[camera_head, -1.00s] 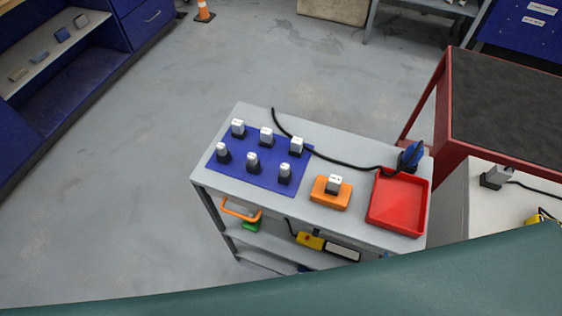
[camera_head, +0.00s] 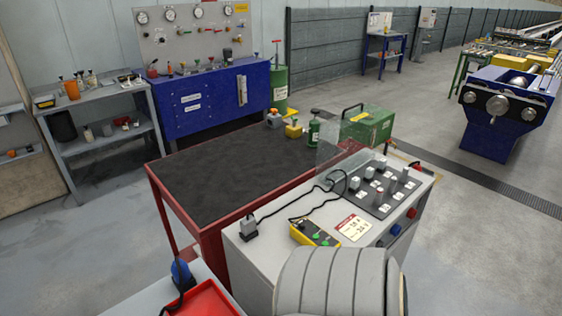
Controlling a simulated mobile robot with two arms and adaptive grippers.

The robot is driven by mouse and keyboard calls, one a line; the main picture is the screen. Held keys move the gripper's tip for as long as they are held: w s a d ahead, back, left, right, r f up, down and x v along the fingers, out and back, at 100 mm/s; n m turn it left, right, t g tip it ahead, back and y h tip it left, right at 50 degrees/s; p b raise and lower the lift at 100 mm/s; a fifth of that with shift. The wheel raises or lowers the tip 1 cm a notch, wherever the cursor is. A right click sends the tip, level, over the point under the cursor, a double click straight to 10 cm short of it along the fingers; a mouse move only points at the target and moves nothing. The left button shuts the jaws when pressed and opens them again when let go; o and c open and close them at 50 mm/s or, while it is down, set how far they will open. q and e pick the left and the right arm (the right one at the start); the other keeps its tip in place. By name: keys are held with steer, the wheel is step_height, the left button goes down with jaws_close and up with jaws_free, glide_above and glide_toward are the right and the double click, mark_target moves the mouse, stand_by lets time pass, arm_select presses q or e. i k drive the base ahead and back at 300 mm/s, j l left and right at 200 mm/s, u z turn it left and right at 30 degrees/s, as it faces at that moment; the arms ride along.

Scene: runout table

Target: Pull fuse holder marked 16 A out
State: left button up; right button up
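A dark panel (camera_head: 374,188) with several grey and white block-like pieces, possibly the fuse holders, is on top of a light grey cabinet (camera_head: 262,262) at centre right. Small white labels sit beside these pieces, too small to read, so I cannot tell which is marked 16 A. A clear cover (camera_head: 342,150) stands upright at the panel's far left edge. A white card with a red heading (camera_head: 353,228) lies in front of the panel; its print is not clearly readable. Neither gripper is in view. A grey ribbed part, probably my arm, fills the bottom centre.
A yellow control box with buttons (camera_head: 314,234) and a grey plug (camera_head: 248,228) with black cable lie on the cabinet. A red-framed table (camera_head: 215,165) with a mostly bare black top stands behind. A red tray (camera_head: 212,301) shows at bottom left. Open floor lies right.

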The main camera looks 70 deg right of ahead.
mark_target(379, 191)
steer(key=z, duration=3)
steer(key=k+l+z, duration=0.1)
steer(key=z, duration=0.25)
steer(key=l+z, duration=0.35)
steer(key=k+j, duration=0.05)
